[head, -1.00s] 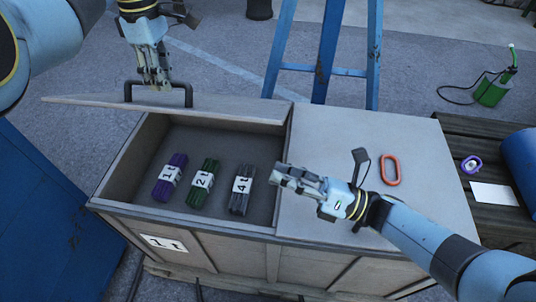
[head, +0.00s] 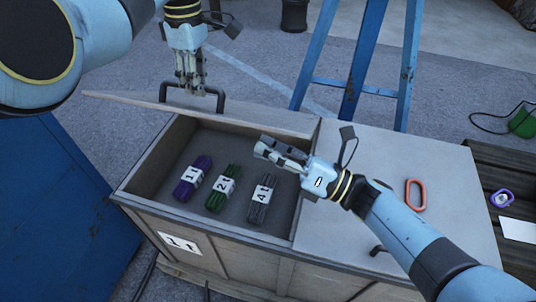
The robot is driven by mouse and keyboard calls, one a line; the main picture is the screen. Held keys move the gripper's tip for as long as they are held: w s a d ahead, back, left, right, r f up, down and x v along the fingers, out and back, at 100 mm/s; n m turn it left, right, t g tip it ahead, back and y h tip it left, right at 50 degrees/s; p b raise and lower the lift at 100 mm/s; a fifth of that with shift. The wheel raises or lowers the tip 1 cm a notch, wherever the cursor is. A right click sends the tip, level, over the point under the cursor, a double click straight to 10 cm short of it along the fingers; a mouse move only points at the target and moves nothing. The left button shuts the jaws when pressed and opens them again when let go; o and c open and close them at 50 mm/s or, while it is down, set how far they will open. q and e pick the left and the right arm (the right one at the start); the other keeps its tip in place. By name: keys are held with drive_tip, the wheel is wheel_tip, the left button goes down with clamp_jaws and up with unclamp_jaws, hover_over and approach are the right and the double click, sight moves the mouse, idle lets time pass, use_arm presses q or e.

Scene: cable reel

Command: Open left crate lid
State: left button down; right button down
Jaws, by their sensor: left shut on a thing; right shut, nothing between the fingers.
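The left crate lid (head: 262,117) is raised and tilted back at the crate's far side, with its black handle (head: 221,100) on its upper edge. My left gripper (head: 192,90) is shut on the lid handle from above. The crate (head: 208,248) has its left compartment open. Inside lie purple (head: 183,190), green (head: 216,202) and dark grey (head: 259,212) bundles with white labels. My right gripper (head: 263,151) is shut and empty, above the right side of the open compartment.
The right crate lid (head: 352,205) is closed, with an orange ring (head: 415,194) on it and a dark handle (head: 377,249) at its front. A blue ladder (head: 354,60) stands behind the crate. A blue panel (head: 60,220) is at the left. A dark slatted table (head: 510,180) with a purple-rimmed item (head: 501,198) is at the right.

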sight(272, 132)
use_arm(q)
drive_tip(key=shift+d, duration=0.1)
drive_tip(key=shift+f, duration=0.4)
use_arm(e)
drive_tip(key=w+r, duration=0.2)
drive_tip(key=shift+w+d+r, duration=0.25)
drive_tip(key=shift+d+r, duration=0.1)
drive_tip(key=shift+d, duration=0.05)
use_arm(q)
drive_tip(key=c, duration=1.3)
unclamp_jaws()
drive_tip(key=shift+r, duration=0.1)
use_arm(e)
drive_tip(key=shift+s, duration=0.1)
use_arm(q)
drive_tip(key=shift+w+r, duration=0.15)
use_arm(e)
drive_tip(key=shift+s+f, duration=0.1)
drive_tip(key=shift+f, duration=0.05)
